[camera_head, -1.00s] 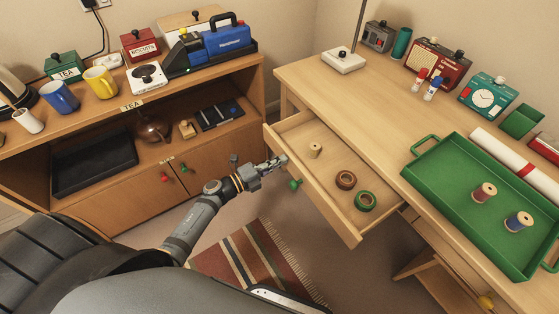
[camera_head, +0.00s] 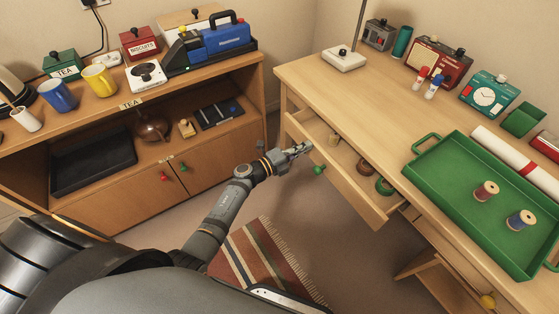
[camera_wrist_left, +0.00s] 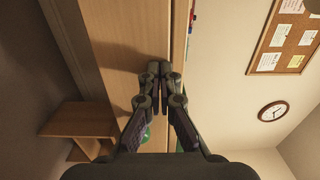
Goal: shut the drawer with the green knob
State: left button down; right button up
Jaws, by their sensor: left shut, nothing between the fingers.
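The drawer (camera_head: 345,178) with the green knob (camera_head: 319,169) is partly open under the desk. It holds a small pale wooden piece (camera_head: 333,139), a brown ring (camera_head: 365,166) and a green ring (camera_head: 384,186). My left gripper (camera_head: 305,148) is shut and empty at the drawer's front, just above and left of the knob. In the left wrist view the shut fingertips (camera_wrist_left: 159,68) are at the wooden front, and the green knob (camera_wrist_left: 146,134) shows partly behind the fingers. Whether they touch the front I cannot tell. My right gripper is not in view.
A low cabinet (camera_head: 130,197) stands at the left. A striped rug (camera_head: 257,262) lies on the floor below.

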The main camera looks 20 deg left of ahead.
pick_arm(q)
jog(key=b+x, duration=0.1)
jog(key=x, duration=0.5)
jog(key=shift+w+f, duration=0.1)
jog(key=shift+w, duration=0.05)
jog(key=shift+b+x, duration=0.4)
jog(key=shift+x, duration=0.55)
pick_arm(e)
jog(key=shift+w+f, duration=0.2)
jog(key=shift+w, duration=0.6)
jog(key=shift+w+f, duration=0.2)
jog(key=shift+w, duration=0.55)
